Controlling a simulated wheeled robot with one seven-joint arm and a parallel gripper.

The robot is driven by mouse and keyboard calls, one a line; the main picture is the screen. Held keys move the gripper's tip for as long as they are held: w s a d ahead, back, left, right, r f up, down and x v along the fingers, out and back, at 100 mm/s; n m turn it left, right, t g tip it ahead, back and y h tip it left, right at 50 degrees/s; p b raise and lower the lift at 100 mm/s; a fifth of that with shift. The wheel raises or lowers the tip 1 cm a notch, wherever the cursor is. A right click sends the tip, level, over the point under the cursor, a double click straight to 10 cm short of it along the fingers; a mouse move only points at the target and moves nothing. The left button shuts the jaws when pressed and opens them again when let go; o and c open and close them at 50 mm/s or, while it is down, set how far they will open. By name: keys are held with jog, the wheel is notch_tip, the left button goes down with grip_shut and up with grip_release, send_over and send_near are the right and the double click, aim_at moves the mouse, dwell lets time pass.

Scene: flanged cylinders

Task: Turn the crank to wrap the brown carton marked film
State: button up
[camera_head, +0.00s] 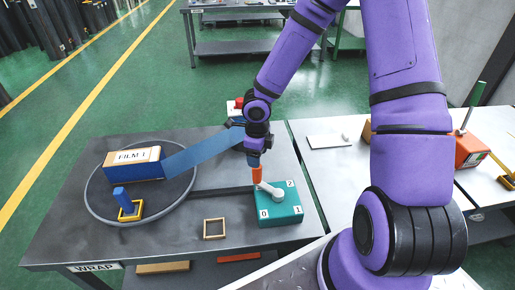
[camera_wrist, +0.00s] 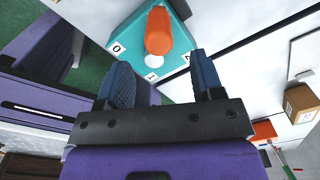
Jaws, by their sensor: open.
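The carton labelled FILM 1 (camera_head: 134,157) lies on the round turntable (camera_head: 92,208) at the left of the table. Its top is pale brown with a white label; its visible side is blue. A blue film band (camera_head: 203,149) stretches from it toward the right, passing behind my gripper. A teal crank box (camera_head: 280,209), marked 0, 1 and 2, has a white crank arm (camera_head: 270,190) with an upright orange handle (camera_head: 256,174). My gripper (camera_head: 254,160) is just above the handle. In the wrist view, the open fingers (camera_wrist: 164,78) have the orange handle (camera_wrist: 158,32) beyond their tips, apparently ungripped.
A blue post on a yellow base (camera_head: 128,207) stands on the turntable. A small wooden frame (camera_head: 214,228) lies left of the crank box. A red part (camera_head: 239,103) shows behind my wrist. The right table holds a white plate (camera_head: 329,141) and an orange box (camera_head: 469,151).

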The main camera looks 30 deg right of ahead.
jog(key=shift+r, duration=1.5)
jog(key=s+d+r+m+t+h, duration=0.15)
jog(key=s+r+m, duration=0.25)
jog(key=r+m, duration=0.65)
jog(key=s+d+r+m+h, duration=0.2)
jog(key=s+d+r+m, duration=0.1)
jog(key=r+m, duration=0.75)
jog(key=s+r+m+t+y, duration=0.1)
jog(key=s+r+m, duration=0.5)
jog(key=m, duration=0.6)
jog(key=s+a+r+m+t+y, duration=0.1)
jog(key=s+r+m+t+y, duration=0.1)
jog(key=s+r+m, duration=0.4)
jog(key=s+m, duration=0.4)
jog(key=m, duration=0.1)
jog(key=shift+a+m+t, duration=0.3)
jog(key=shift+m+t, duration=0.05)
jog(key=shift+m, duration=0.05)
